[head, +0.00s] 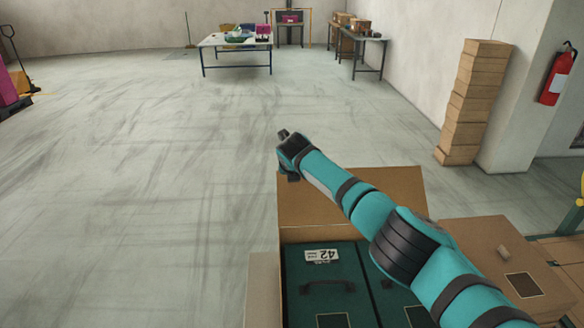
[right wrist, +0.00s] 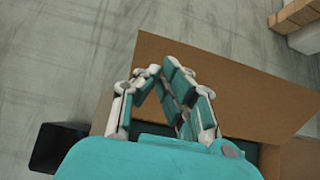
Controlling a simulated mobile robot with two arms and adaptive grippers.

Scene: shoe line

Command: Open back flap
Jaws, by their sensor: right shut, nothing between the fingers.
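A cardboard box (head: 281,235) stands at the bottom of the head view, open at the top. Its back flap (head: 395,186) stands out from the far edge, angled up or outward; I cannot tell exactly how far. The flap also fills much of the right wrist view (right wrist: 235,85). Inside are teal shoe boxes (head: 300,268), one with a white label reading 42. My right arm crosses over the box, and its gripper (head: 283,134) is at the flap's far left corner. In the right wrist view the fingers (right wrist: 163,72) are shut and empty, over the flap. My left gripper is not in view.
A brown cardboard panel with a dark square (head: 524,285) lies right of the box. A stack of cartons (head: 476,100) stands by the right wall, near a fire extinguisher (head: 556,78). Tables (head: 209,41) stand far back.

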